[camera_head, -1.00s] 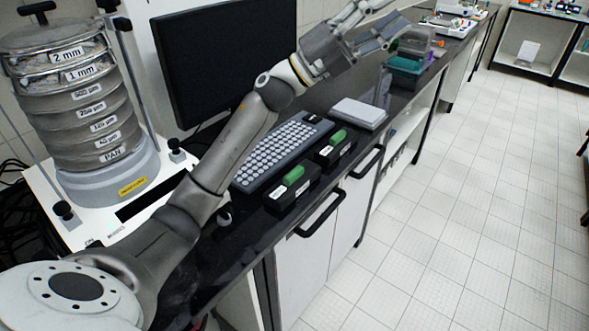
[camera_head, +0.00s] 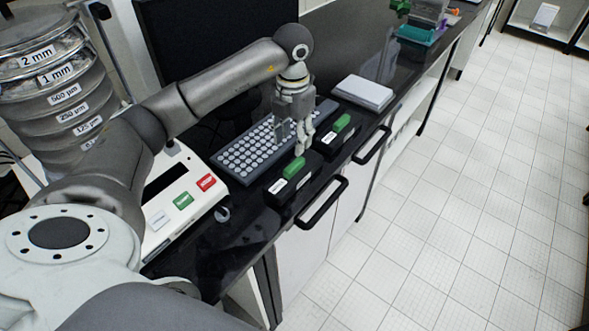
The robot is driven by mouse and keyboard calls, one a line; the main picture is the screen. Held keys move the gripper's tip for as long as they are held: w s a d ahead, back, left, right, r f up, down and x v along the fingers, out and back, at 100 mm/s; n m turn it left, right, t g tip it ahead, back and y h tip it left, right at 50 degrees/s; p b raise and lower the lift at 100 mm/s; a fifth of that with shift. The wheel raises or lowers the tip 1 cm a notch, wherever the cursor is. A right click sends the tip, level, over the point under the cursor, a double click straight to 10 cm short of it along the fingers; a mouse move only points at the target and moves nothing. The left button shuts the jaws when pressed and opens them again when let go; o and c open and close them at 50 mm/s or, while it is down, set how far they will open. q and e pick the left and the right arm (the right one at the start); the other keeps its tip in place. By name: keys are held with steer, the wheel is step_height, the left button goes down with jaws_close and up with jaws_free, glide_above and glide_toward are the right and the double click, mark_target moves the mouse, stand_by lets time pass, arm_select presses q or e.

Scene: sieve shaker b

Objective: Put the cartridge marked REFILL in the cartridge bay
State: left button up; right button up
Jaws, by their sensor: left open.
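Two black blocks stand near the front edge of the dark bench, each with a green cartridge on top and small white labels too small to read. I cannot tell which one is marked REFILL or which block is the bay. The nearer cartridge (camera_head: 293,168) sits on the nearer block (camera_head: 276,193). The farther cartridge (camera_head: 341,123) sits on the farther block (camera_head: 326,146). My left gripper (camera_head: 292,151) points down, open, its fingertips just above or beside the nearer cartridge; contact cannot be told. My right gripper is not in view.
A keyboard (camera_head: 248,156) lies behind the blocks, with a monitor (camera_head: 200,40) behind it. A sieve shaker (camera_head: 75,115) stands at the left. A white flat box (camera_head: 363,92) lies beyond the farther block. Black door handles (camera_head: 323,203) jut out below the bench edge.

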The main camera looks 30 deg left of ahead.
mark_target(294, 164)
arm_select(q)
step_height(294, 164, down, 3)
steer(key=shift+f+p, duration=0.2)
steer(key=shift+p, duration=0.15)
steer(key=shift+d+f+p, duration=0.1)
steer(key=shift+f+p, duration=0.4)
steer(key=shift+f, duration=0.1)
step_height(294, 164, down, 4)
steer(key=shift+d+r+p, duration=0.1)
steer(key=shift+r+p, duration=0.1)
steer(key=shift+p, duration=0.65)
steer(key=shift+w+f, duration=0.1)
steer(key=shift+f, duration=0.3)
steer(key=shift+c, duration=0.4)
steer(key=shift+r, duration=0.1)
jaws_close()
